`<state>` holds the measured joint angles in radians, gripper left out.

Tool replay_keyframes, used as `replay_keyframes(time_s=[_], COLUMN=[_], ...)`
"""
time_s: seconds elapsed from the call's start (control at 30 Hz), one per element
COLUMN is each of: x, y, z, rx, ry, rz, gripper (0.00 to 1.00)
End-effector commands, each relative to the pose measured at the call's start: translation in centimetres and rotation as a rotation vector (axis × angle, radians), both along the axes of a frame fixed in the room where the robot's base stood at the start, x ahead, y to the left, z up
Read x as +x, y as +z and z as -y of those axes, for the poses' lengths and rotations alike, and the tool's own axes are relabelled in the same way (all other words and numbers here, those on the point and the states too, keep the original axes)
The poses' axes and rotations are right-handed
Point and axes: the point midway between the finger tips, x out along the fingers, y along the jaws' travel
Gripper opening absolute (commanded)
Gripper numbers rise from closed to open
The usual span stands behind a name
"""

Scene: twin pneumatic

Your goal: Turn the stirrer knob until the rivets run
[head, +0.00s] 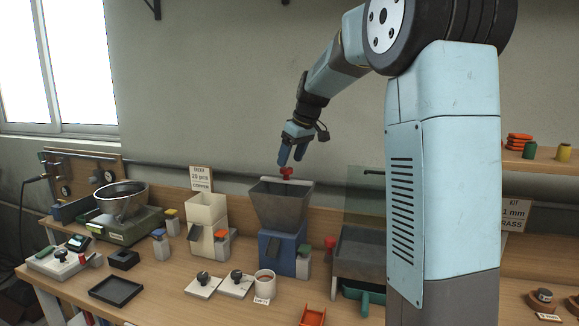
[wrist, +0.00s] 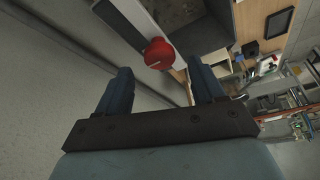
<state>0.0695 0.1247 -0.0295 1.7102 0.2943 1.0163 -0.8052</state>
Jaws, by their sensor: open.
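The red stirrer knob (head: 286,173) stands at the top back edge of a grey hopper (head: 281,205) on a blue feeder body (head: 275,254). In the wrist view the round red knob (wrist: 159,53) shows ahead of and roughly between my fingertips, close to a pale bar on the hopper. My gripper (head: 292,160) is open and empty, just above the knob; its two blue fingers (wrist: 160,75) are well apart in the wrist view. I cannot tell whether a finger touches the knob. No rivets can be made out in the hopper.
A cream feeder (head: 206,215) stands left of the blue one, under a copper sign (head: 201,179). Two white knob boxes (head: 203,285) and a white cup (head: 265,284) stand in front. A grey bin (head: 361,252) is at right. A black tray (head: 116,290) lies at front left.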

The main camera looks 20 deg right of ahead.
Motion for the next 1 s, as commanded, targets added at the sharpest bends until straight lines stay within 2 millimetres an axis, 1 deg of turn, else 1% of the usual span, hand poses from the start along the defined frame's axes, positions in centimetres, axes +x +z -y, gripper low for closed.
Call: replay_keyframes(time_s=[0.03,0.1,0.3,0.67,1.0], x=[0.2,0.5,1.0,1.1,1.1], y=[-0.8,-1.6,-3.1,-3.4,-3.4], z=[-0.2,-0.4,-0.8,-0.9,-0.9], rx=[0.0,0.0,0.0,0.0,-0.001], ry=[0.001,0.001,0.001,0.001,0.002], rz=[-0.003,-0.003,-0.001,0.0,0.0], gripper=[0.68,0.68,0.68,0.68,0.36])
